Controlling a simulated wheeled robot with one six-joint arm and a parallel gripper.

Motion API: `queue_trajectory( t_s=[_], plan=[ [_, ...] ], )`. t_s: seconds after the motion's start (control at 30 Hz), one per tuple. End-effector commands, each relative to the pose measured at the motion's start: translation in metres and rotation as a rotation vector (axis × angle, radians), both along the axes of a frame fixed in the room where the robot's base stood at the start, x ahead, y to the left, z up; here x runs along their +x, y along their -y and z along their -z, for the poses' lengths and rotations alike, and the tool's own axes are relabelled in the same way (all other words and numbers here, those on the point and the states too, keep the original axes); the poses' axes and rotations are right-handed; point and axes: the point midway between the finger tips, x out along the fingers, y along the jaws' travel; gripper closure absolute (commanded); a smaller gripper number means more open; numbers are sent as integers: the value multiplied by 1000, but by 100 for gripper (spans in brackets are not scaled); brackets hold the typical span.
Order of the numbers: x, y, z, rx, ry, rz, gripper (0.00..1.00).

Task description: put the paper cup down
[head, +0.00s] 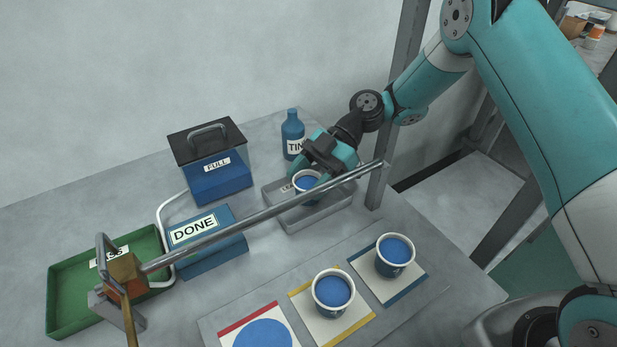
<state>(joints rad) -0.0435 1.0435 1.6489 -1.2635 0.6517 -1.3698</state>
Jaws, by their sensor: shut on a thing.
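A paper cup (306,181) with a white rim and blue inside is at my gripper (322,172), over or in a grey tray (320,219) at the back middle. My gripper is shut on this cup. A metal bar crosses in front and hides the cup's lower part, so I cannot tell whether it touches the tray floor. Two similar cups stand upright on cards at the front: one on the yellow-edged card (304,303), one on the blue-edged card (418,284).
A long metal bar (255,224) runs across the table in front of the tray. A blue DONE box (220,256), a green tray (66,300), a lidded FULL box (219,180) and a blue bottle (291,130) stand around. A red-edged card (250,314) bears a blue disc.

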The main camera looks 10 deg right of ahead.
Motion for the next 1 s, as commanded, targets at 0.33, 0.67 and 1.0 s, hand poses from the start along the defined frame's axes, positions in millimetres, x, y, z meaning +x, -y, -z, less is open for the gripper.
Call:
queue_trajectory(
  t_s=[0.33,0.67,1.0],
  plan=[
    [0,0,1,0,0,0,16],
    [14,21,-13,0,3,3,16],
    [35,54,-36,1,1,0,16]
  ],
)
